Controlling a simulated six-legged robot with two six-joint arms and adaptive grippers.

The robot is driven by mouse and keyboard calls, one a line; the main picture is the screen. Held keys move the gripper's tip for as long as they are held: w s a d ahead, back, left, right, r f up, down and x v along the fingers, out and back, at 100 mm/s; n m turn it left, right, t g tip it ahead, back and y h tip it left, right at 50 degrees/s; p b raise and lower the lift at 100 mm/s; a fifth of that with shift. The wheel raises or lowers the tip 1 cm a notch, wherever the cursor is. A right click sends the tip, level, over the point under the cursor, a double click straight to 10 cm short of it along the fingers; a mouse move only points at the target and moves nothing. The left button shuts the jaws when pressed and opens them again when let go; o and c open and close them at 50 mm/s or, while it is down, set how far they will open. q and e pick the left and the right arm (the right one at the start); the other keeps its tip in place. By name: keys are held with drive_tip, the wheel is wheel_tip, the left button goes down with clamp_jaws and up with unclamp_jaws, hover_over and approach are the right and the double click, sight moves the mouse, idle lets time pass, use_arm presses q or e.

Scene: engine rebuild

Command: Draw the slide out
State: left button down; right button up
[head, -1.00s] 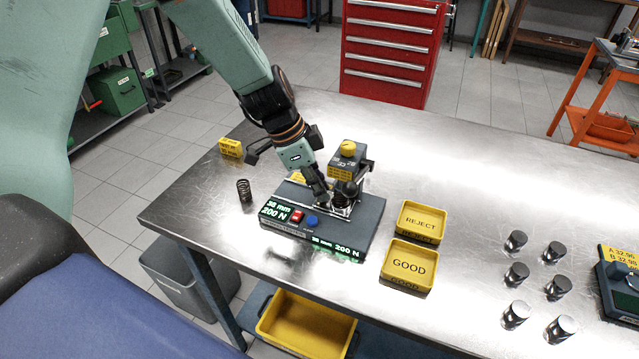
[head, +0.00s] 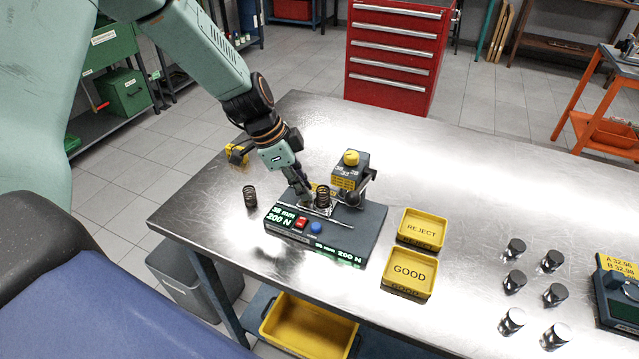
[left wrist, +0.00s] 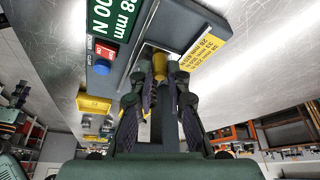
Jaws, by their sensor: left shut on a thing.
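The slide (head: 316,209), a pale metal plate, sticks out to the left of the tester's press head (head: 349,178). A dark coil spring (head: 322,196) stands upright on the slide, clear of the head. My left gripper (head: 305,192) is at the slide's left end, beside the spring. In the left wrist view my left gripper (left wrist: 160,80) is shut on a yellow piece (left wrist: 160,66) at the tester, apparently the slide's handle. Its fingers hide most of that piece. My right gripper is not in view.
The tester's dark base (head: 350,242) has a red switch, a blue button and displays. A loose spring (head: 250,196) stands left of it. REJECT (head: 422,229) and GOOD (head: 410,272) trays are to the right, then several metal cylinders. A yellow block (head: 236,153) stands behind left.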

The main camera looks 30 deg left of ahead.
use_arm(q)
drive_tip(key=a+p, duration=0.1)
drive_tip(key=a, duration=0.3)
drive_tip(key=shift+s+a, duration=0.1)
drive_tip(key=shift+a, duration=0.15)
drive_tip(key=c, duration=1.8)
unclamp_jaws()
drive_tip(key=o, duration=0.5)
drive_tip(key=shift+s+a, duration=0.1)
drive_tip(key=shift+a, duration=0.05)
drive_tip(key=shift+d, duration=0.2)
drive_tip(key=shift+r, duration=0.1)
